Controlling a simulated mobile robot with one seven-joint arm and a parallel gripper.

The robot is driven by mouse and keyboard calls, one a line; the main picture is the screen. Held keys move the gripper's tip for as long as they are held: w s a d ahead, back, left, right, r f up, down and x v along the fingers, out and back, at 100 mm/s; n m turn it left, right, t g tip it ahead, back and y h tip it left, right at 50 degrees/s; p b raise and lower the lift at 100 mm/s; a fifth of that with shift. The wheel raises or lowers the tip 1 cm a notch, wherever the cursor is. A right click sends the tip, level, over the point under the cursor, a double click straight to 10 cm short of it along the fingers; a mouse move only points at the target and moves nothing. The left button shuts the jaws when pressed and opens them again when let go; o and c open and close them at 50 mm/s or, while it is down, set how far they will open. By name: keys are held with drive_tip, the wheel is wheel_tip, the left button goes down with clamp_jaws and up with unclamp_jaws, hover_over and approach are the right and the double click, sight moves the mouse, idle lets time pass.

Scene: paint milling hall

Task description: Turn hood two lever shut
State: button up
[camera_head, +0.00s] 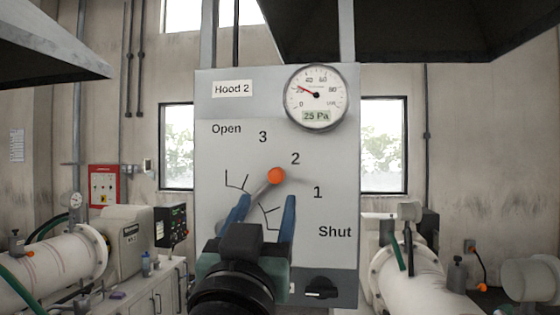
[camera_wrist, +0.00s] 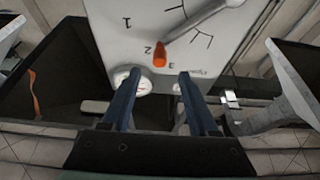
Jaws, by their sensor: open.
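The hood two panel (camera_head: 230,140) is a grey plate labelled "Hood 2", with marks Open, 3, 2, 1 and Shut along an arc. Its lever is a grey rod (camera_wrist: 210,14) ending in an orange knob (camera_head: 276,175). The lever slants up to the right and its knob points toward the 2; its lower end is hidden behind my gripper in the head view. My gripper (camera_head: 267,198) is open, with two blue fingers just below the knob in the picture. In the wrist view the knob (camera_wrist: 160,55) lies just beyond and between the fingertips (camera_wrist: 157,75); I see no grip on it.
A round gauge (camera_head: 316,97) reading 25 Pa sits at the panel's upper right, near the 2 and 3. A black knob (camera_head: 321,288) is at the lower edge. White mills (camera_head: 60,265) stand left and right. Dark hoods (camera_head: 420,30) hang overhead.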

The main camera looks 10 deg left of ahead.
sight(275, 178)
drive_tip(key=p+x, duration=0.2)
drive_tip(key=x, duration=0.2)
drive_tip(key=p+x, duration=0.2)
drive_tip(key=x, duration=0.2)
drive_tip(key=shift+s+r, duration=0.1)
drive_tip(key=shift+r, duration=0.15)
drive_tip(key=shift+w+r+p, duration=0.1)
drive_tip(key=shift+w+p, duration=0.5)
drive_tip(key=shift+w, duration=0.15)
clamp_jaws()
idle(0.4)
